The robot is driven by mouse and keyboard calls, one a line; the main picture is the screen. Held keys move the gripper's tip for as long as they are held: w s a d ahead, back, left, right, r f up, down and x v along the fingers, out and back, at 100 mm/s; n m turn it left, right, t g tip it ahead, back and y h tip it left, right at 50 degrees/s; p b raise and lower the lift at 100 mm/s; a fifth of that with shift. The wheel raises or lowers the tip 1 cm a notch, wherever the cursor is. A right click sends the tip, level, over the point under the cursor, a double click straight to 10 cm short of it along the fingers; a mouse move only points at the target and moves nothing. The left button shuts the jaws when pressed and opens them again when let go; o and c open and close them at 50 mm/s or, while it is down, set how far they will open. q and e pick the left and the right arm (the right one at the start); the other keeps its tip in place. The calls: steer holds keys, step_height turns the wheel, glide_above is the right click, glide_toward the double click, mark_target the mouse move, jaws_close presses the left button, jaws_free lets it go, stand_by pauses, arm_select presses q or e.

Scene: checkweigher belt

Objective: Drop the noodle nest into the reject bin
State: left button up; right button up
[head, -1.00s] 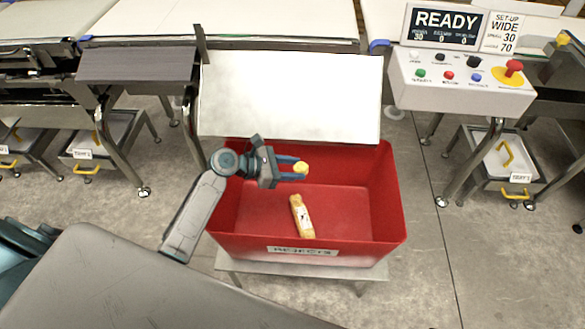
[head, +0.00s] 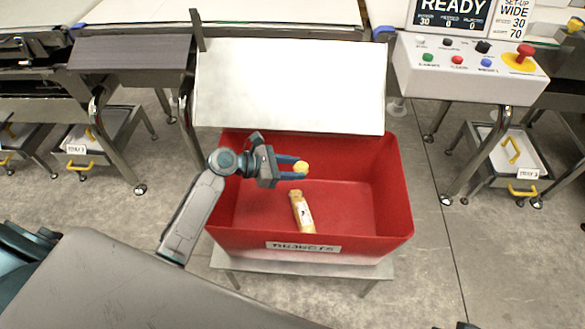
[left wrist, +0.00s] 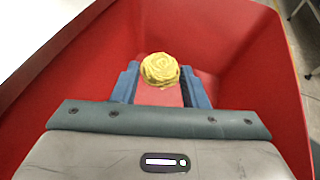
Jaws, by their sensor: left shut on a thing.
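The noodle nest (head: 301,167) is a small yellow coil between the blue fingertips of my left gripper (head: 294,168). My left gripper is shut on it and holds it above the inside of the red reject bin (head: 360,243). In the left wrist view the nest (left wrist: 160,69) sits between the fingertips, with the bin's red walls (left wrist: 240,40) around it. The bin has a label reading REJECTS on its front. My right gripper is not in view.
A tan packet with a white label (head: 302,212) lies on the bin floor. A pale sloping panel (head: 290,87) stands behind the bin. A control box (head: 465,68) with buttons and a red knob is at the right. The bin rests on a low metal stand (head: 300,272).

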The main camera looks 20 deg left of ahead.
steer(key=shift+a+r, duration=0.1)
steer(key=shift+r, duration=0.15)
arm_select(q)
steer(key=o, duration=1)
steer(key=shift+o, duration=0.2)
steer(key=v, duration=1)
steer(key=shift+s+a+p, duration=0.2)
steer(key=shift+a+p, duration=0.1)
steer(key=shift+p, duration=0.15)
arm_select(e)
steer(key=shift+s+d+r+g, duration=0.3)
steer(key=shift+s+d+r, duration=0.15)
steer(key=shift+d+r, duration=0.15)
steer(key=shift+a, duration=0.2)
